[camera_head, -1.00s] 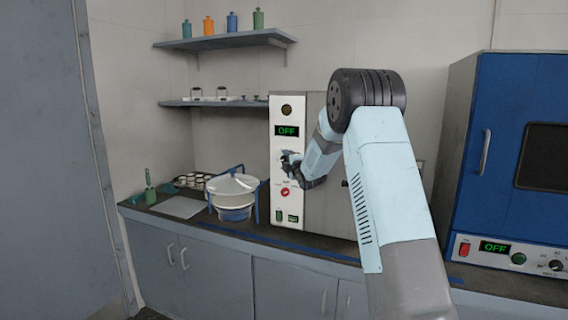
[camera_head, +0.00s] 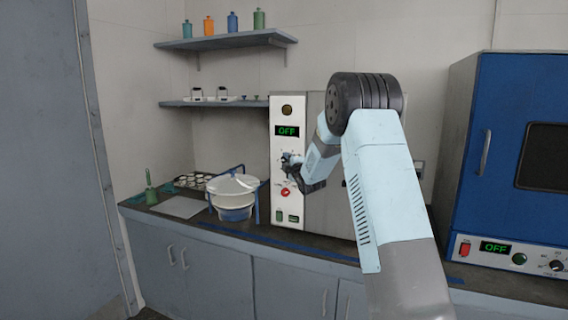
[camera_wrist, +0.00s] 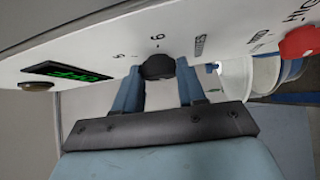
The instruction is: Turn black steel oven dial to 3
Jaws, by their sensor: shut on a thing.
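The steel oven (camera_head: 334,210) stands on the counter with a white control panel (camera_head: 277,212) on its left edge. The black dial (camera_wrist: 157,66) is between my gripper's two blue fingers in the wrist view, with the numbers 5 and 6 printed beside it. My gripper (camera_wrist: 160,82) is shut on this dial; it also shows at the panel in the head view (camera_head: 287,160). The dial's pointer and the number 3 cannot be made out. The green display (camera_head: 287,131) reads OFF.
A red knob (camera_head: 286,192) sits below the dial, marked MED and HIGH in the wrist view (camera_wrist: 299,42). A white pan in a blue frame (camera_head: 233,186) stands left of the oven. A blue oven (camera_head: 512,150) stands at the right.

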